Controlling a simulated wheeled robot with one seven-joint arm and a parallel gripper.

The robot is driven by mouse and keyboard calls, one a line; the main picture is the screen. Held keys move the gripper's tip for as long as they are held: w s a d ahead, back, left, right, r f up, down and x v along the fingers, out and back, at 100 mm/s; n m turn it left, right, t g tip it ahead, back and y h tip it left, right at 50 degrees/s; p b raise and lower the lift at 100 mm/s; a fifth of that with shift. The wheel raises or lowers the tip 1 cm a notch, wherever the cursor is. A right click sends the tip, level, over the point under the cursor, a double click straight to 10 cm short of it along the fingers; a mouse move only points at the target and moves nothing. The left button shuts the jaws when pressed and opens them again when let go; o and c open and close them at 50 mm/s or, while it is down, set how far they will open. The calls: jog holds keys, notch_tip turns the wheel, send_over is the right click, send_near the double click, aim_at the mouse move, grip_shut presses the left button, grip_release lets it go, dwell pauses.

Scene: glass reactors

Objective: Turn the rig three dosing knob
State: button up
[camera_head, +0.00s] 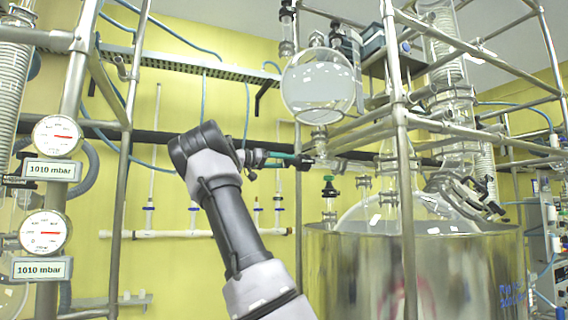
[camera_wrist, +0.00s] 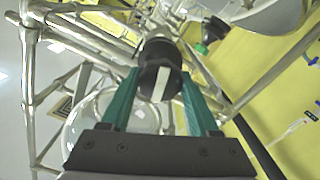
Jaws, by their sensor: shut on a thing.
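The dosing knob (camera_wrist: 160,70) is black with a white stripe and sits between my green fingers in the wrist view. My gripper (camera_wrist: 158,80) is shut on it, one finger on each side. In the head view my gripper (camera_head: 287,157) reaches right from the end of my arm to the valve under a round glass flask (camera_head: 318,87). The knob itself is small there and mostly covered by the fingers. The white stripe runs nearly lengthwise in the wrist view, slightly tilted.
Metal frame poles (camera_head: 404,180) stand just right of the gripper. A black and green valve (camera_head: 329,188) is below it, above a large steel vessel (camera_head: 350,270). Two pressure gauges (camera_head: 57,138) hang at the left. A yellow wall is behind.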

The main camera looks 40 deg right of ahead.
jog(key=m, duration=0.5)
jog(key=shift+m, duration=0.4)
dwell(0.4)
jog(key=o, duration=1.4)
jog(key=shift+a, duration=0.1)
jog(key=v, duration=1)
jog(key=shift+w+a, duration=0.15)
jog(key=shift+a, duration=0.15)
